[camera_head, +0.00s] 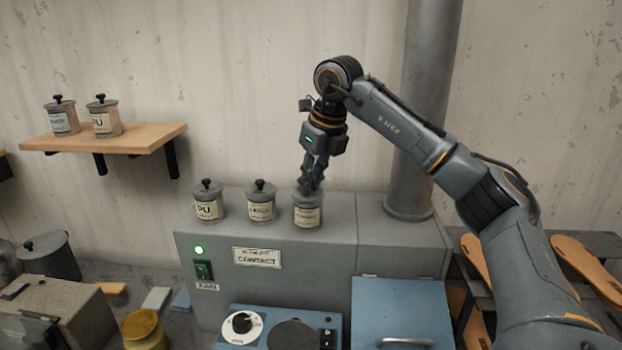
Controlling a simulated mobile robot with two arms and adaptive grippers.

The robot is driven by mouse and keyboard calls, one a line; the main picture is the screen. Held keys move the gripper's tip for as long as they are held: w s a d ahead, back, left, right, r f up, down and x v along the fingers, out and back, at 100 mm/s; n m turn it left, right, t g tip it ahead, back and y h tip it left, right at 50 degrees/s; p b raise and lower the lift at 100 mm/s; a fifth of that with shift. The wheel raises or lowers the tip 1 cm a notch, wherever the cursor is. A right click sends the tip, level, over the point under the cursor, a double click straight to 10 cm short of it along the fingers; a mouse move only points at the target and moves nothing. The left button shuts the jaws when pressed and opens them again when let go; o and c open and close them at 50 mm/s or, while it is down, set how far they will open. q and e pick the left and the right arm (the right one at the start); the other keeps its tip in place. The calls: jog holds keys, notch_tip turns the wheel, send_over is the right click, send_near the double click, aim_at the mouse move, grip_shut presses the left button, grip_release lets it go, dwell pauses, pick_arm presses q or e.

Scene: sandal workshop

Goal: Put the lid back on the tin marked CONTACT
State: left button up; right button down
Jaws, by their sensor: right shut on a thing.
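Three small grey tins stand in a row on top of the grey machine. The right-hand tin (307,216) has a pale label too small to read surely. My right gripper (311,186) points down directly over this tin, with its fingertips at the tin's top. It is shut on the lid, whose knob the fingers hide. I cannot tell whether the lid rests fully on the rim. The left tin (208,207) reads PU and the middle tin (261,208) has a label I cannot read surely; both wear lids with black knobs. My left gripper is not in view.
The grey machine (320,268) carries a sign (257,257) reading CONTACT and a lit green lamp (198,250). Two more lidded tins stand on a wooden shelf (150,138) at left. A yellow pot (145,330) stands lower left. A grey pipe (425,110) rises behind my right arm.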

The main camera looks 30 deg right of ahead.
dwell(0.6)
dwell(0.3)
jog(key=c, duration=0.7)
grip_release()
jog(key=shift+r+p, duration=2.35)
jog(key=shift+r, duration=0.1)
jog(key=shift+r+p, duration=0.55)
jog(key=shift+r, duration=0.55)
jog(key=shift+c, duration=0.2)
